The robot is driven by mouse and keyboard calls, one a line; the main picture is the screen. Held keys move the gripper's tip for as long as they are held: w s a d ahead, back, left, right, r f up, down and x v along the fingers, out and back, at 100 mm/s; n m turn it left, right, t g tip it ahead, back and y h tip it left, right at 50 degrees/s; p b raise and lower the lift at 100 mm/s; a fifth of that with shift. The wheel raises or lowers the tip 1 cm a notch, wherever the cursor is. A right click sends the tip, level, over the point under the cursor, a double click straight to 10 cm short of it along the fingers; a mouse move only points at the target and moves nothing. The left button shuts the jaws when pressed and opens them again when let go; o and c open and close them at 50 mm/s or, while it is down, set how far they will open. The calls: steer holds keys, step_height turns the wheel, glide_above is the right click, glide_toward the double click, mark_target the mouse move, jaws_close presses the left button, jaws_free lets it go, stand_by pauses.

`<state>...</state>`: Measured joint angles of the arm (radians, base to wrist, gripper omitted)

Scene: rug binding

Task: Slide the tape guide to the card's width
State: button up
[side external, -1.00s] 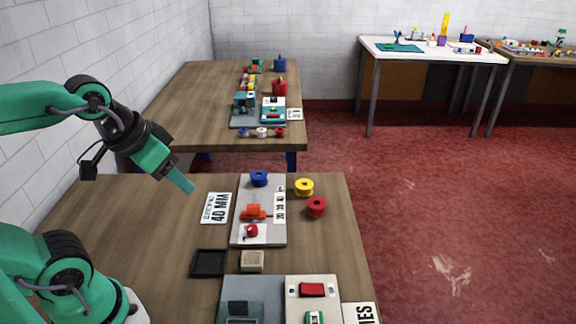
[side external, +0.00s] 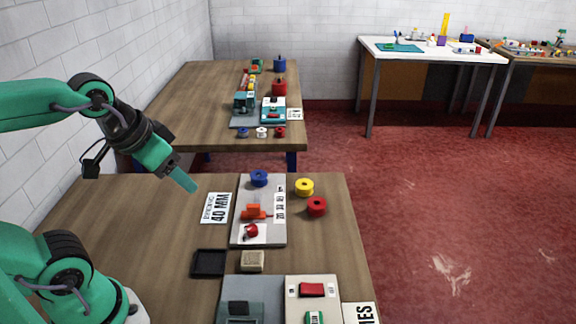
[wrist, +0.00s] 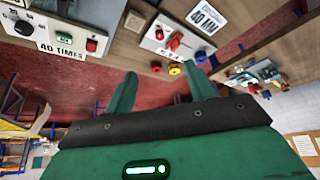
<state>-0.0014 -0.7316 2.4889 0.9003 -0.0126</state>
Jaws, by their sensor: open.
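The card (side external: 214,208) reading 40 MM lies on the brown table, left of a grey board. It also shows in the wrist view (wrist: 208,18). The orange-red tape guide (side external: 254,211) sits on the grey board (side external: 240,239), beside a white numbered scale strip (side external: 280,206). A red knob (side external: 251,230) is on a white plate at the board's near end. My gripper (side external: 188,182) is in the air left of the card and board, apart from both. In the wrist view its two fingers (wrist: 162,90) stand apart with nothing between them.
A blue spool (side external: 259,178) is at the board's far end. Yellow (side external: 304,187) and red (side external: 317,206) spools stand to its right. A black tray (side external: 208,263) and a beige block (side external: 252,261) lie nearer. The table left of the card is clear.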

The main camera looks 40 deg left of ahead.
steer(key=w, duration=0.1)
steer(key=n+g, duration=0.6)
steer(key=n, duration=0.3)
glide_above(253, 205)
steer(key=shift+f, duration=6.65)
steer(key=shift+f, duration=3.9)
jaws_close()
steer(key=shift+t, duration=0.3)
steer(key=shift+w+a, duration=2.65)
steer(key=shift+w, duration=0.05)
